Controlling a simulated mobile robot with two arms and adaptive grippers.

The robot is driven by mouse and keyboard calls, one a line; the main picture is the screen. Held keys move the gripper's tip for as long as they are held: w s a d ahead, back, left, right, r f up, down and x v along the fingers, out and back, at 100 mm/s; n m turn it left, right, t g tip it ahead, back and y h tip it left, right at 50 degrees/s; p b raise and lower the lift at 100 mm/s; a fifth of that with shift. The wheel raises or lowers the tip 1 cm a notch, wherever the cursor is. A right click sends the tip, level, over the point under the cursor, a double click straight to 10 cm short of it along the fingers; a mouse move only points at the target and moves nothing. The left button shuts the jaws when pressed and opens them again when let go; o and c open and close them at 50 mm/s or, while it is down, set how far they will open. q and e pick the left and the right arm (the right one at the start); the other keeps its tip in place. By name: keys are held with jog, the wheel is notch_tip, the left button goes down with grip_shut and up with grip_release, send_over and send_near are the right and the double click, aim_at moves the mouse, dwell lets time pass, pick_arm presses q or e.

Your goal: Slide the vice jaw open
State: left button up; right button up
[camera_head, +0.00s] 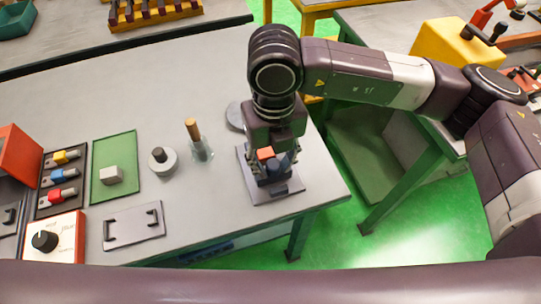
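The vice (285,188) stands on a grey plate near the right end of the grey workbench. Its upper part and jaws are largely hidden under my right gripper (270,155), which points straight down over it. A small orange piece (265,153) and dark blue-grey parts show at the gripper's lower end. I cannot tell whether the fingers touch the jaw or whether they are open or shut. My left gripper is out of view.
Left of the vice stand a glass flask with a wooden-topped stick (199,146) and a round grey weight (162,160). A green tray (124,146) holds a pale block. A handled plate (134,226) lies near the front edge. The bench's right edge is close to the vice.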

aim_at(273, 164)
jog(key=shift+w+r+p, duration=0.1)
jog(key=shift+r+p, duration=0.2)
jog(key=shift+r, duration=0.45)
jog(key=shift+r+p, duration=0.75)
jog(key=shift+r, duration=1.55)
